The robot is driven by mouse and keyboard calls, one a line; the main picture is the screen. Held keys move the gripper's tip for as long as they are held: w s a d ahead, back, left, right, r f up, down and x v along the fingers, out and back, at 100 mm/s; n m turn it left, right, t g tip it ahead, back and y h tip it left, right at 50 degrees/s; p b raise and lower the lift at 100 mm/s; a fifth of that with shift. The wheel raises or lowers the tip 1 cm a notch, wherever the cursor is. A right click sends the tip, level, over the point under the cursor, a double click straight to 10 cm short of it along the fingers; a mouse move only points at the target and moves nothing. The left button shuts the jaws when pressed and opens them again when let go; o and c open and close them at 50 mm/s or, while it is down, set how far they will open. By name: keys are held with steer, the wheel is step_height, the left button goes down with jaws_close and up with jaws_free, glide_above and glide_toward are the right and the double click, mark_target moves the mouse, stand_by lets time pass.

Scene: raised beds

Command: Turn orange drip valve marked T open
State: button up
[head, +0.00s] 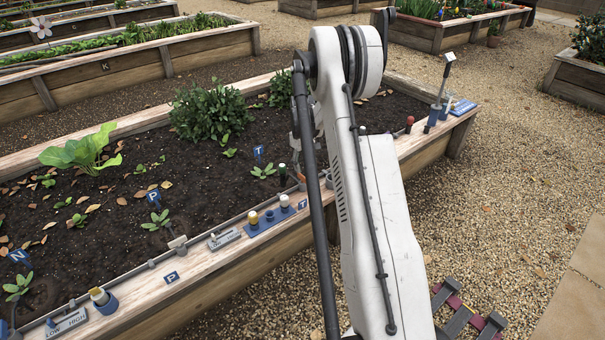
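A blue plate with a white T (303,204) is on the front rim of the near raised bed (215,262). A blue stake marked T (259,152) stands in the soil behind it. I cannot make out an orange valve; the rim just right of the T plate is partly covered by my white arm. My arm reaches over the bed from the lower right. A few grey parts show behind it on its left side; my gripper is mostly hidden there, so its fingers and any contact cannot be seen.
Left of the T plate, a blue holder (262,226) carries yellow and white capped pieces. LOW/HIGH plates (225,239) and a P plate (171,277) sit along the rim. A red knob (409,120) stands farther right. A leafy bush (205,112) grows behind. Gravel (510,190) is open at right.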

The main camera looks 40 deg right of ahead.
mark_target(302, 175)
step_height(302, 175, up, 7)
steer(key=shift+f, duration=0.2)
stand_by(0.4)
